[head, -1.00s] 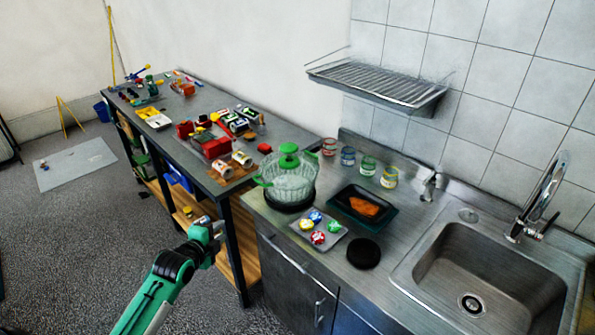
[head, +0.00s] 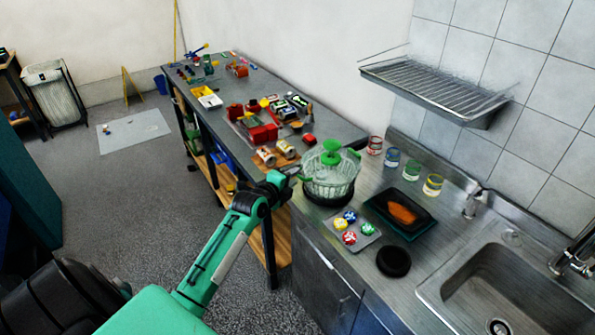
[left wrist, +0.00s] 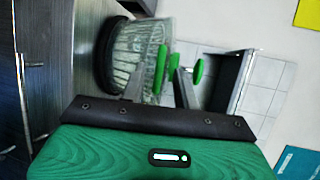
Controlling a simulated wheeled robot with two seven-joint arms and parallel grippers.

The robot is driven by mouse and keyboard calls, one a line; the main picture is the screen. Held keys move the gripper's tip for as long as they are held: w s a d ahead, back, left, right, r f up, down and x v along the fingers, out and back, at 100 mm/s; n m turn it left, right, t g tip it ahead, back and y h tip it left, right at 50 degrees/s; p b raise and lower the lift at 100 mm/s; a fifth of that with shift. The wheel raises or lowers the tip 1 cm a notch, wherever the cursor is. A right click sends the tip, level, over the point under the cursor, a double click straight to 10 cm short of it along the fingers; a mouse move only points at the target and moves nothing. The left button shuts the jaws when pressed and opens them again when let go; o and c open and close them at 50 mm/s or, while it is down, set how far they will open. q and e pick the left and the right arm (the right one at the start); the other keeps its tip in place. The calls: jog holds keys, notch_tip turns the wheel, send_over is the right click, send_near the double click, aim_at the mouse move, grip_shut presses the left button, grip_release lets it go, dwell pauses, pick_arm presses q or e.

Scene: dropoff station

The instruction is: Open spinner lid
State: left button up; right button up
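The salad spinner (head: 328,188) is a clear ribbed bowl on a dark round base at the left end of the counter, with a green knob (head: 331,147) on its lid. The lid is on the bowl. My left gripper (head: 296,172) is at the spinner's left side, at about the height of a green side handle. In the left wrist view, the fingers (left wrist: 158,80) are apart and point at the spinner (left wrist: 140,45), with green parts between and beyond them. I cannot tell whether they touch. My right gripper is out of view.
On the counter are a grey tray (head: 365,238) of coloured balls, a dark tray (head: 420,226) with orange food, a black disc (head: 393,261) and several jars (head: 392,158). The sink (head: 490,270) is right. A cluttered workbench (head: 340,128) stands behind; a wire rack (head: 440,88) hangs above.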

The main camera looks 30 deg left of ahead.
pick_arm(q)
jog(key=x, duration=0.3)
jog(key=shift+w+a+p, duration=0.15)
jog(key=shift+a+p, duration=0.1)
jog(key=shift+p, duration=0.05)
jog(key=shift+w, duration=0.2)
jog(key=shift+s+d, duration=0.1)
jog(key=shift+s, duration=0.05)
grip_shut()
